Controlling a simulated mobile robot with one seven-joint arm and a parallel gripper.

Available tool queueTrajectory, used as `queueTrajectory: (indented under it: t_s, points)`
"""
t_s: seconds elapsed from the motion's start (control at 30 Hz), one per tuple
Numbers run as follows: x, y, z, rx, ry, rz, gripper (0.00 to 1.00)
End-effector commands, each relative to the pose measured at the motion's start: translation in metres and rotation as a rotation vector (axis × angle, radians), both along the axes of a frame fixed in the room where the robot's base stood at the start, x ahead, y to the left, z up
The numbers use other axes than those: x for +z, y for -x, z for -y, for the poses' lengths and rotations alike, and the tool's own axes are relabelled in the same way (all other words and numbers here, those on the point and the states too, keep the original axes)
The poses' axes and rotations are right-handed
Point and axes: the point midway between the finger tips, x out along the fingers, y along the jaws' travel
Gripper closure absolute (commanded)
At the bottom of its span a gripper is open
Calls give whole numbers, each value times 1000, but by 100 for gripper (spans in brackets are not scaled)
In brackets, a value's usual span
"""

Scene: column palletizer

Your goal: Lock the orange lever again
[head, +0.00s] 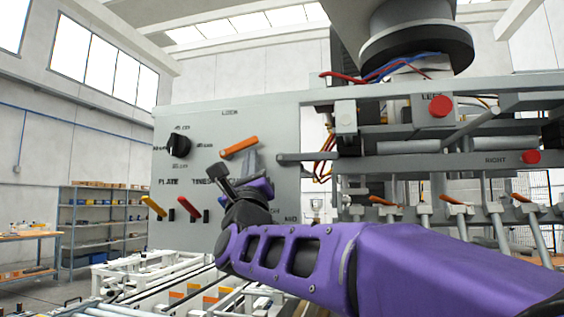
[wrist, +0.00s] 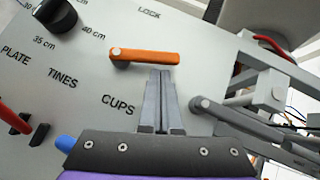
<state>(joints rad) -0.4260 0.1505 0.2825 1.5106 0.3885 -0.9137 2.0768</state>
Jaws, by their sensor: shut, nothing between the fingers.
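The orange lever (head: 239,147) is on the grey control panel (head: 270,125), below the LOCK label. In the head view it slants slightly, its right end higher. In the wrist view the orange lever (wrist: 145,57) lies nearly level in the picture, its pivot at the left end. My gripper (head: 250,160) is in front of the panel, just below the lever. In the wrist view my gripper (wrist: 161,75) has its fingers together, with the tips just under the lever's right half. I cannot tell whether they touch it.
A black knob (head: 178,146) is on the panel's left, above a yellow lever (head: 153,206) and a red lever (head: 189,208). To the right are grey machine arms with red buttons (head: 440,106). In the wrist view, a grey bar end (wrist: 198,104) is close right of the fingers.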

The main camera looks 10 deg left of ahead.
Motion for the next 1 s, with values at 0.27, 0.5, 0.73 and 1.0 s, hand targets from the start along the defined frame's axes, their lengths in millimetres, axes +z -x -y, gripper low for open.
queueTrajectory:
  t_s: [0.27,0.5,0.73,1.0]
  points:
    - [2,0,0,1,1,0,100]
    - [2,0,0,0,3,0,100]
    - [5,0,-4,0,41,-3,100]
    - [7,0,-8,0,75,-6,100]
